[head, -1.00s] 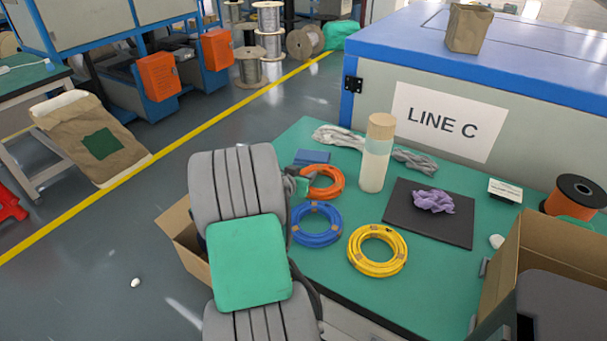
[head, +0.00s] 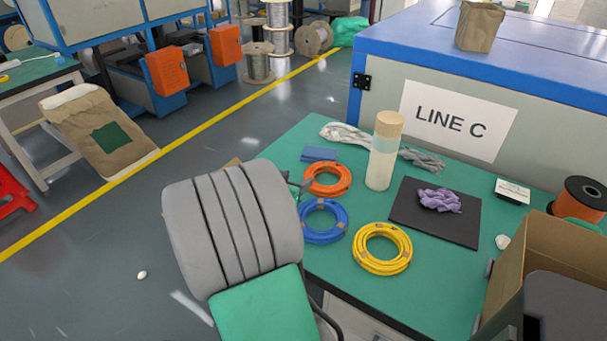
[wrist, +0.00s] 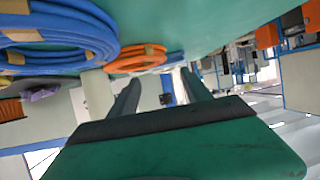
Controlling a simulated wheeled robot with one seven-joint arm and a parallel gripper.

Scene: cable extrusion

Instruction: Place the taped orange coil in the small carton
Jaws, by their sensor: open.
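The taped orange coil (head: 327,179) lies flat on the green table, behind the blue coil, with tan tape bands. It also shows in the wrist view (wrist: 137,60), just beyond my fingertips. My gripper (wrist: 160,77) is open and empty, low at the table's left edge and apart from the coil. In the head view my arm hides most of the gripper. A brown carton edge (head: 233,162) shows behind my arm; the rest is hidden. Another open carton (head: 545,248) stands at the right. I cannot tell from size which is the small carton.
The blue coil (head: 321,221) lies nearest my gripper, with the yellow coil (head: 382,249) to its right. A tall bottle (head: 384,150) stands right of the orange coil. A blue block (head: 319,154) lies behind it. A black mat (head: 435,212) holds a purple cloth.

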